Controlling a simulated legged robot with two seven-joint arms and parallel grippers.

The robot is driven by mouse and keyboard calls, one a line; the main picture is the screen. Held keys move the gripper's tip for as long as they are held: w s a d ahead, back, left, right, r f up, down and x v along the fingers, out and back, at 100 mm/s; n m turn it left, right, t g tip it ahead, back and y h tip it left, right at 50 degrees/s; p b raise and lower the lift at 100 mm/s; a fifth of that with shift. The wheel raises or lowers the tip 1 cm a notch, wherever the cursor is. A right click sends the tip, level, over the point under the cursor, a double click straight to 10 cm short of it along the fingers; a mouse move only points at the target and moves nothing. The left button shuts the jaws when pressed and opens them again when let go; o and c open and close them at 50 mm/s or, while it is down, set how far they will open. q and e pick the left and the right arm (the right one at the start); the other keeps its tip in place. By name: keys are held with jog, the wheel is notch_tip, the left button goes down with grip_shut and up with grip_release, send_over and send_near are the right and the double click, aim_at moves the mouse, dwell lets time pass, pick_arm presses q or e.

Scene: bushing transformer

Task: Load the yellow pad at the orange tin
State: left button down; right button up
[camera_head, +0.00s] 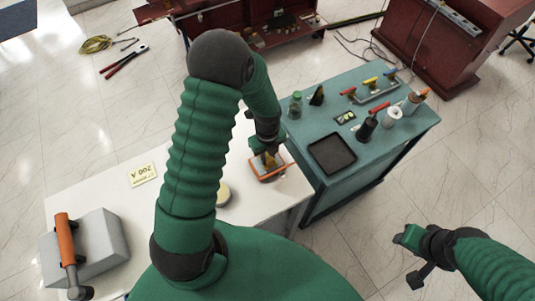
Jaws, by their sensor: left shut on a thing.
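An orange tin (286,172), low and rectangular with a grey inside, sits at the right end of the white table. My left gripper (267,155) reaches down over the tin and is shut on a small yellow piece, which looks like the yellow pad (269,161). The pad is at or just above the tin; I cannot tell whether it touches. The gripper and wrist hide part of the tin. My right gripper (408,259) is over the floor at the lower right, its fingers apart and empty.
A pale round thing (223,194) lies on the white table (112,185), partly behind my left arm. A teal table (375,150) holds a black tray (332,154), bottles and tools.

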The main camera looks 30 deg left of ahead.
aim_at(267, 155)
pick_arm(q)
jog(key=shift+r+p, duration=2.95)
jog(key=shift+r, duration=0.5)
